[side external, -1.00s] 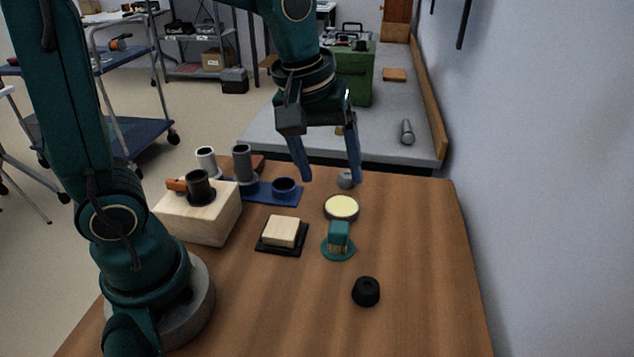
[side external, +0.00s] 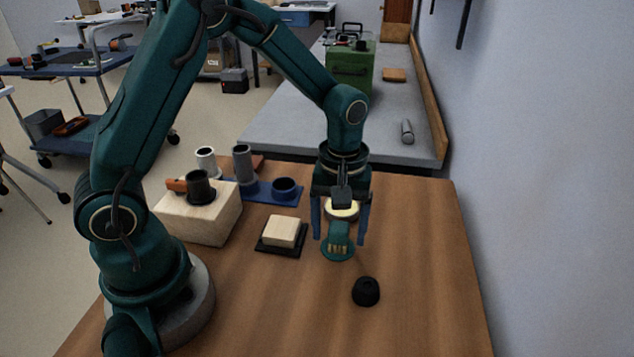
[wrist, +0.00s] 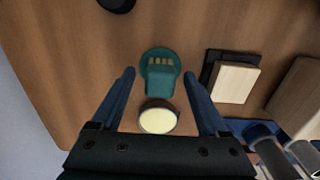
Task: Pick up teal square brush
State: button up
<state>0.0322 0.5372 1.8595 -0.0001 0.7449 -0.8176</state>
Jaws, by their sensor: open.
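The teal square brush (side external: 338,231) stands on a round teal base (side external: 331,255) on the wooden table, with pale bristle tufts showing. In the wrist view the brush (wrist: 160,83) lies ahead between the two blue fingers, nearer the left finger's line of reach than the table edge. My gripper (side external: 339,240) is open and points down above the brush. In the side view its fingers stand either side of the brush. In the wrist view my gripper (wrist: 157,72) holds nothing, and I cannot tell whether either finger touches the brush.
A round cream-topped disc (wrist: 157,121) sits close behind the brush. A black knob (side external: 366,291) is in front. A pale block on a black plate (side external: 281,251) is to the left. The right tabletop is clear.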

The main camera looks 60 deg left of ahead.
aim_at(334, 223)
grip_shut()
dwell(0.3)
jog(key=shift+r, duration=0.5)
jog(key=r, duration=0.2)
jog(key=a+r, duration=0.1)
jog(key=shift+s+a+r, duration=0.1)
jog(key=shift+s+r, duration=0.05)
jog(key=shift+r, duration=0.25)
jog(key=s+a+r, duration=0.4)
jog(key=a+r, duration=0.2)
jog(key=a, duration=0.3)
jog(key=shift+a, duration=0.4)
